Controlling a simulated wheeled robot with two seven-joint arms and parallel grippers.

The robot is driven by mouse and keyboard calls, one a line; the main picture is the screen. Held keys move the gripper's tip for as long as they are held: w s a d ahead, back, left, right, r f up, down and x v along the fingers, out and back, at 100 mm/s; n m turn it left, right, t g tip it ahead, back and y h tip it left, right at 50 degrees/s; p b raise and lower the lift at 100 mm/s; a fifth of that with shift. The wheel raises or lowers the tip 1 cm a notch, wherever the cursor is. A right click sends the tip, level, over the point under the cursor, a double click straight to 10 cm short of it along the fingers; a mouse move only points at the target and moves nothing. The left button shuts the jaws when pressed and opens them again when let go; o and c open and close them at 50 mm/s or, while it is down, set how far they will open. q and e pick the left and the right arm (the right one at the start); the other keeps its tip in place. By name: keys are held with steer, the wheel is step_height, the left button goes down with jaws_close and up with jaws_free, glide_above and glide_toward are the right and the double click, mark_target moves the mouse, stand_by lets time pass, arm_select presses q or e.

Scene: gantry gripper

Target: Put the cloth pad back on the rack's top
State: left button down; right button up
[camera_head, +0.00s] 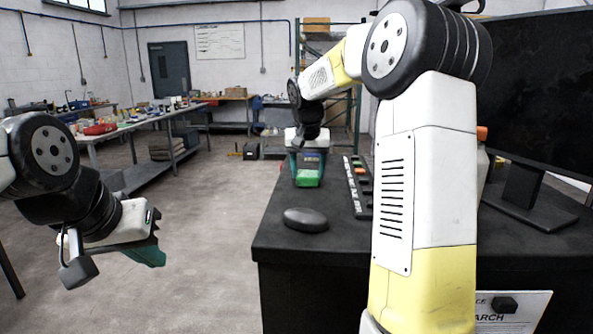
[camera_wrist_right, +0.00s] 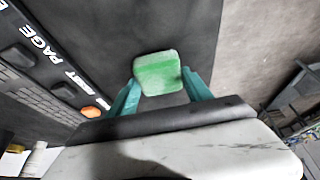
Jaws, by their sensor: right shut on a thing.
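The cloth pad (camera_head: 308,179) is a small green block with paler patches. It also shows in the right wrist view (camera_wrist_right: 158,72), between the teal fingers. My right gripper (camera_head: 307,168) is shut on it above the far end of the black desk. In the right wrist view its fingertips (camera_wrist_right: 160,82) lie on either side of the pad. My left gripper (camera_head: 152,250) hangs at the left, away from the desk, over the floor. Its teal fingers overlap, so its opening cannot be told. A tall shelving rack (camera_head: 318,36) stands in the background; my right arm covers part of it.
Long workbenches (camera_head: 130,128) with tools stand at the back left. The floor between them and the desk is open.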

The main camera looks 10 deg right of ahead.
steer(key=o, duration=1.3)
steer(key=shift+f, duration=0.1)
steer(key=shift+v, duration=6.15)
